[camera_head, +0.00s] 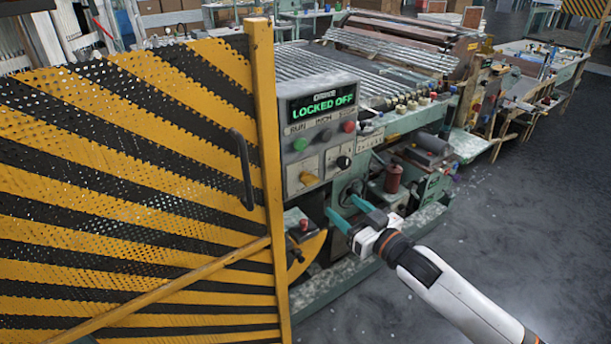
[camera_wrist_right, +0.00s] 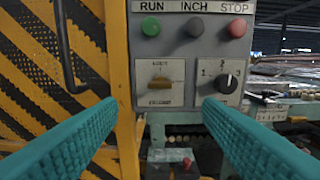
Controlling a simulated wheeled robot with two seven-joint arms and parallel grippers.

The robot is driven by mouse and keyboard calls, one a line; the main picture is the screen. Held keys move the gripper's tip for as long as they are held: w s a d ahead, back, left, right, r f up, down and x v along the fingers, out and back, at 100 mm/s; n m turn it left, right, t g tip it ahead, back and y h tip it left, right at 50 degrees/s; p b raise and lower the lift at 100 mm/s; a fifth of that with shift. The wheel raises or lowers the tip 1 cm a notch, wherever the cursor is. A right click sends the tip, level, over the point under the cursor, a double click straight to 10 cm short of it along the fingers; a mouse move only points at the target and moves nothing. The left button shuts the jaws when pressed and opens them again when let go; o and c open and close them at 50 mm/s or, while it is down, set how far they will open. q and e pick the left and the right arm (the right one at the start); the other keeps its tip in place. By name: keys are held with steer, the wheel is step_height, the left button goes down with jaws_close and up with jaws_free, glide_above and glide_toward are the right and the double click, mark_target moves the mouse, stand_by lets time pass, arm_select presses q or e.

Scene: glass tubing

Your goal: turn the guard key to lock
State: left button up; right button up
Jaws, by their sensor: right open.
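The guard key is a yellow handle (camera_head: 309,179) on a plate low on the grey control box (camera_head: 293,106). In the right wrist view the key (camera_wrist_right: 160,92) looks roughly horizontal, with small lettering above and below it; the upper word seems to read LOCK. The box display (camera_head: 322,104) reads LOCKED OFF in green. My right gripper (camera_head: 348,209) is open and empty, its teal fingers spread in front of the panel. In the right wrist view the gap between the fingers (camera_wrist_right: 158,110) lines up with the key, and neither finger touches it. My left gripper is not in view.
A yellow-and-black perforated guard (camera_head: 130,180) with a dark handle (camera_head: 243,168) stands left of the box. A black selector knob (camera_wrist_right: 226,83) is right of the key, with green, grey and red buttons above. Machine parts lie below. Floor at right is clear.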

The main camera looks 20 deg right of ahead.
mark_target(314, 182)
steer(key=p+x, duration=0.2)
steer(key=x, duration=0.9)
steer(key=shift+w+a+f, duration=0.1)
steer(key=shift+w, duration=0.2)
steer(key=shift+c, duration=0.2)
steer(key=c, duration=1)
steer(key=shift+o, duration=0.2)
